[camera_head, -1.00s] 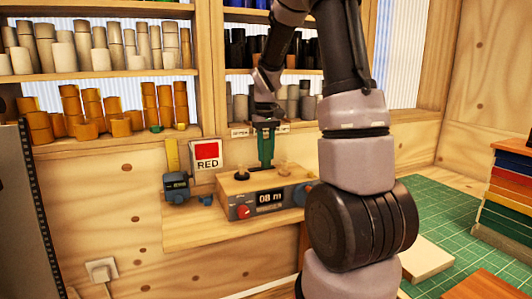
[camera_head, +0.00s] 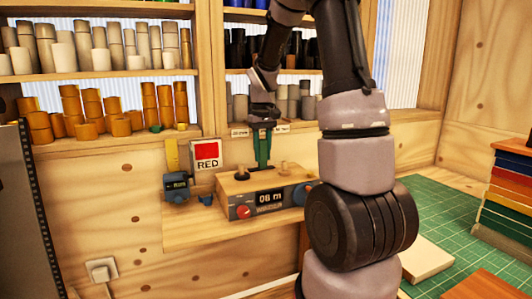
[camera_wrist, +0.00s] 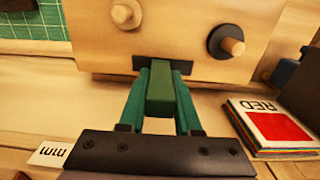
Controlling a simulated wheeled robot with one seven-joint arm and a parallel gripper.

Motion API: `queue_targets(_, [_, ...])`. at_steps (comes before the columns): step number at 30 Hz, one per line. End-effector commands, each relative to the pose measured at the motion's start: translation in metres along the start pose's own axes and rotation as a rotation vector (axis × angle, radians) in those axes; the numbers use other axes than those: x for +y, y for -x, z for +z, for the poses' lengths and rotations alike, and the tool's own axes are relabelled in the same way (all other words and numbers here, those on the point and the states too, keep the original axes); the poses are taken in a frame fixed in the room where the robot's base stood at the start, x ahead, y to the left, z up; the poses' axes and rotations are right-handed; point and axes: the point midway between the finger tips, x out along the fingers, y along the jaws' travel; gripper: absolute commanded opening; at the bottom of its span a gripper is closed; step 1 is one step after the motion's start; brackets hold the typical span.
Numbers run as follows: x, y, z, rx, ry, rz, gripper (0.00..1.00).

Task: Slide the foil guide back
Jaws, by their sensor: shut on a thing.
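The foil guide seems to be the green block (camera_wrist: 162,95) in the wrist view, with its far end at a dark slot on the wooden machine (camera_wrist: 185,30). My gripper (camera_wrist: 162,75) has teal fingers on both sides of this block and is shut on it. In the head view my gripper (camera_head: 262,165) points down at the back edge of the wooden-topped machine (camera_head: 262,183). The guide cannot be told apart from the fingers there.
A pale knob (camera_wrist: 126,14) and a black disc with a wooden peg (camera_wrist: 228,43) stand on the machine. A red sample card (camera_head: 207,154) and a small blue-grey device (camera_head: 176,187) are to its left. Shelves of rolls (camera_head: 100,110) stand behind. A green mat (camera_head: 440,215) lies right.

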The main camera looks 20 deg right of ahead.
Motion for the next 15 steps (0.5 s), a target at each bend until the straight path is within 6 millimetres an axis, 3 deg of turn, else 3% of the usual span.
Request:
queue_targets(3, [-0.024, 0.001, -0.001, 0.002, 0.007, -0.001, 0.0])
queue_targets(6, [-0.034, 0.001, 0.0, 0.003, 0.004, -0.001, 0.0])
queue_targets(15, [-0.038, 0.001, 0.0, 0.003, 0.003, -0.002, 0.0])
